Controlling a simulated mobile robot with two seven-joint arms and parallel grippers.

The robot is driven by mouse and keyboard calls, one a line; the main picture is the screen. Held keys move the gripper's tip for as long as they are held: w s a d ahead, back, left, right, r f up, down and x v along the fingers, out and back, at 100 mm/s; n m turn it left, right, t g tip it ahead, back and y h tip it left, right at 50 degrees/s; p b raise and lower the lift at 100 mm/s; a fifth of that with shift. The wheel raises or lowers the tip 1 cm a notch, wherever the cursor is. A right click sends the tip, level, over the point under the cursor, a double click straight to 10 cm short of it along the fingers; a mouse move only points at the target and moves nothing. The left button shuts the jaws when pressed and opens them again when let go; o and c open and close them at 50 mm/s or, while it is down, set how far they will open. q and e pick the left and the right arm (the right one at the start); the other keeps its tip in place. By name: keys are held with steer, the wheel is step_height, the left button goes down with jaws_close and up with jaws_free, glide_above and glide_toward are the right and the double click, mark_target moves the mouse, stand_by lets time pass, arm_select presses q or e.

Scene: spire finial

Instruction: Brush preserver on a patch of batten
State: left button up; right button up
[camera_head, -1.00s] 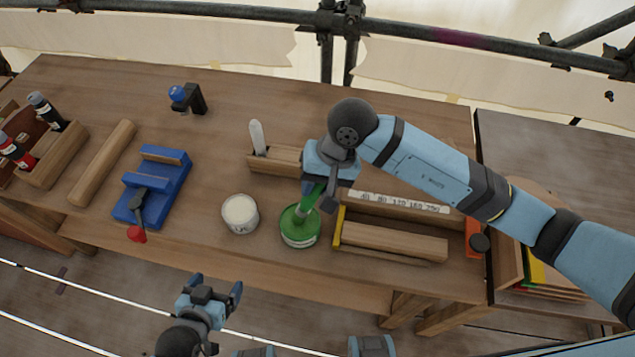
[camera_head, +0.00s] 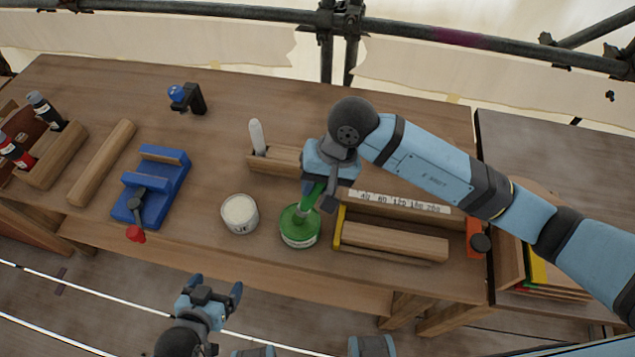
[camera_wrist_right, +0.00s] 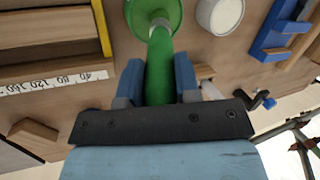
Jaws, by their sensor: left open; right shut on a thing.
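My right gripper (camera_head: 322,193) is shut on the green handle of a brush (camera_wrist_right: 159,72). The brush points down into a green tin (camera_head: 299,228), and its bristles are hidden inside; the tin also shows in the right wrist view (camera_wrist_right: 152,12). A batten (camera_head: 395,241) lies in the yellow and orange clamp at the right of the bench, below a strip with printed numbers (camera_head: 400,202). My left gripper (camera_head: 211,287) is open and empty, in front of the bench's front edge.
A white tin (camera_head: 240,213) stands left of the green tin. A blue vise (camera_head: 152,188) and a loose wooden bar (camera_head: 102,162) are further left. A wooden holder (camera_head: 275,159) with a white-handled tool stands behind the tins. Scaffold tubes (camera_head: 420,34) run behind the bench.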

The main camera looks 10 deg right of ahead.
steer(key=shift+s+f+b, duration=0.1)
steer(key=shift+f+b, duration=0.05)
steer(key=shift+b, duration=0.2)
stand_by(0.7)
stand_by(0.5)
step_height(320, 180, up, 2)
steer(key=shift+r+p, duration=0.15)
steer(key=shift+p, duration=0.15)
steer(key=shift+r+p, duration=0.4)
steer(key=shift+r, duration=2.05)
